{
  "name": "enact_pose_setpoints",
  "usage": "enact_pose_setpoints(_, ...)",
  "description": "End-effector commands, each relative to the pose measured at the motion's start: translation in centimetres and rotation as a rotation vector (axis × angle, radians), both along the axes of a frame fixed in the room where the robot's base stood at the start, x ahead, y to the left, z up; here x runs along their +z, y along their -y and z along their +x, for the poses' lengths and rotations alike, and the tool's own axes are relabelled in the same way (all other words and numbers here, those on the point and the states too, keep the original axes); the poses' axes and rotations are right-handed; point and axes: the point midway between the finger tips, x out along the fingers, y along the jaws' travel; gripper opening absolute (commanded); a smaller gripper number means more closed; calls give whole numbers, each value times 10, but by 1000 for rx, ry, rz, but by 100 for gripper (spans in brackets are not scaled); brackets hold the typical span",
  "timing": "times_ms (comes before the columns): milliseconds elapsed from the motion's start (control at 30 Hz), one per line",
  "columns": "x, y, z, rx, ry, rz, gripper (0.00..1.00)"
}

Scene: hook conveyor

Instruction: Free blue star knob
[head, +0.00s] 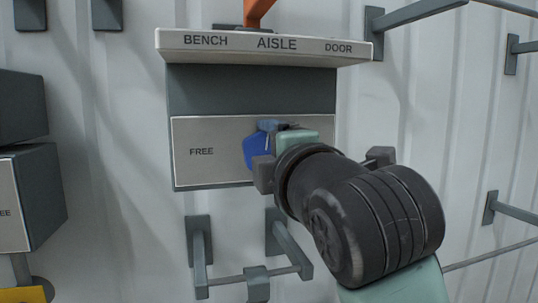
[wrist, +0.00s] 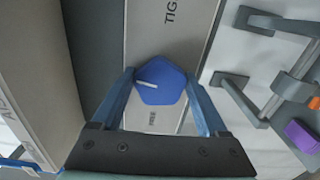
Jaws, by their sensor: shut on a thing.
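The blue star knob (head: 256,152) sits on the pale front plate (head: 205,165) of a grey box on the wall. In the wrist view the knob (wrist: 165,80) shows whole, and its white pointer mark points left in that picture, between the words FREE and TIG. My gripper (wrist: 160,84) is shut on the knob, with one blue finger at each side. In the head view my wrist covers the knob's right side and the right part of the plate, so the second word is hidden there.
A sign ledge (head: 262,46) reading BENCH, AISLE, DOOR juts out above the box. A grey bracket with a crossbar (head: 225,278) is below it. Wall hooks (head: 415,14) stick out at right. Another grey box (head: 35,195) stands at the left edge.

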Motion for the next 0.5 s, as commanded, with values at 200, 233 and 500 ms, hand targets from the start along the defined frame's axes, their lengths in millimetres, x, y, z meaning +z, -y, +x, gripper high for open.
enact_pose_setpoints(200, 1, -1, 0, 2, 3, -1, 21)
enact_pose_setpoints(233, 1, -1, 0, 2, 3, -1, 21)
enact_pose_setpoints(500, 1, -1, 0, 2, 2, 0, 100)
